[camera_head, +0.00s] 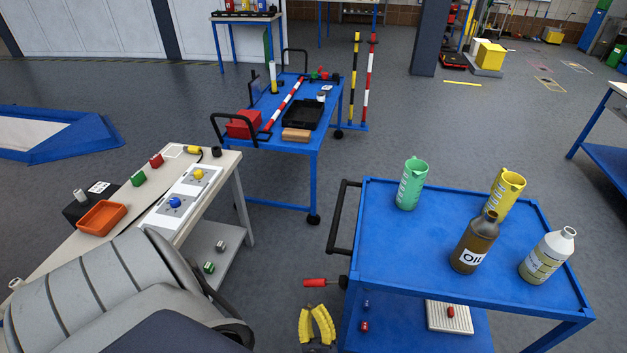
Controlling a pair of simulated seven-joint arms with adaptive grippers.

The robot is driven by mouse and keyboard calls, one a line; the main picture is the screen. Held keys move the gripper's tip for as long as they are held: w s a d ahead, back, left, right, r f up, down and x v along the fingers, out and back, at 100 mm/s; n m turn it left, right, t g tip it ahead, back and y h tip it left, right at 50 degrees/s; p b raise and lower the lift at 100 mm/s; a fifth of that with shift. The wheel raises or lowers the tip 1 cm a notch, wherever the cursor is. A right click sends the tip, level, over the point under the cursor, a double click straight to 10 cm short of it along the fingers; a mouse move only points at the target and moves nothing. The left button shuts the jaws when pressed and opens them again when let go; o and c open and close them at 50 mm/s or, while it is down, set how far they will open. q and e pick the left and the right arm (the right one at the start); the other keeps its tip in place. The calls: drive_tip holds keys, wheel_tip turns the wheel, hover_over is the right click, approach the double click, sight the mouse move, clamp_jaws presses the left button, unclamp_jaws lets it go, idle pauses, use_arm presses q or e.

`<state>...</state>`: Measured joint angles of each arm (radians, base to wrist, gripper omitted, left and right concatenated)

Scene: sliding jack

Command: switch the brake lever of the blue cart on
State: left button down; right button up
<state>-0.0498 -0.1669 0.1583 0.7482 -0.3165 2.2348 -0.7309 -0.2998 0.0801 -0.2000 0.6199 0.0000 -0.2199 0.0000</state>
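The blue cart (395,245) stands at the right, with bottles and jugs on its top. Its brake lever (318,282) has a red grip and sticks out level to the left from a black mount at the cart's lower left side. My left gripper (313,309) shows at the bottom edge, just below the lever in the picture. Its two yellow ribbed fingers point up and stand apart, with nothing visible between them. No contact with the lever shows. My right gripper is out of view.
The cart's black push handle (339,218) stands above the lever. A workbench (121,228) with an orange tray is at the left, partly behind my grey arm. Another blue cart (300,147) is further back. Grey floor is clear between them.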

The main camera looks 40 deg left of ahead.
use_arm(q)
drive_tip(key=shift+s+d+f, duration=0.3)
drive_tip(key=shift+d+f, duration=0.05)
drive_tip(key=shift+d, duration=0.05)
idle(0.4)
